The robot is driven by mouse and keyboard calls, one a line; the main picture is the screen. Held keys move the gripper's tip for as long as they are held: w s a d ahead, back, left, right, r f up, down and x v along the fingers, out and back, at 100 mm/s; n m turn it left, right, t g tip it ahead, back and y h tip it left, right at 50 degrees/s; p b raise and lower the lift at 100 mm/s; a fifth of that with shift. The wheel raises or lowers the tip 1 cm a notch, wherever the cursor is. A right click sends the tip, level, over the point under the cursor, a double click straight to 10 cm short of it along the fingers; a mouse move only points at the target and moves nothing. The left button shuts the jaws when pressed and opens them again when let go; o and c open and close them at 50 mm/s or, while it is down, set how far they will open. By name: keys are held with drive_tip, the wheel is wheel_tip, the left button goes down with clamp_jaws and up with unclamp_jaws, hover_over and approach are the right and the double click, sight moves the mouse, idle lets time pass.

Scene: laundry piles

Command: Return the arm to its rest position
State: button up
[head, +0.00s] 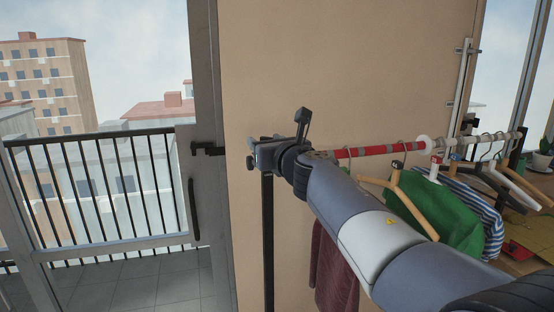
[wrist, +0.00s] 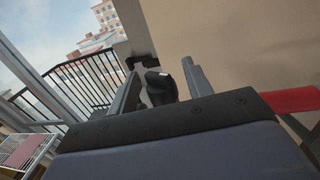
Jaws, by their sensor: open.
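My gripper (head: 262,154) is at the end of my outstretched arm, in the middle of the head view. It is in front of the beige wall and the left end of the clothes rail (head: 380,151). In the wrist view my gripper (wrist: 160,88) shows two grey fingers spread apart. A dark rounded piece shows between them; I cannot tell what it is. No garment is seen in the fingers. My arm crosses the head view from the lower right and hides part of the rail stand and clothes.
A green garment (head: 448,212), a striped one (head: 485,215) and a maroon one (head: 336,268) hang at the rail. A glass balcony door with a dark handle (head: 194,208) stands left. A drying rack (wrist: 22,152) shows lower left in the wrist view. A wooden table is far right.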

drive_tip(key=shift+n+g+y+p, duration=0.3)
drive_tip(key=shift+n+g+y, duration=0.5)
drive_tip(key=shift+n+y, duration=0.5)
drive_tip(key=shift+g+y, duration=0.3)
drive_tip(key=shift+y, duration=0.2)
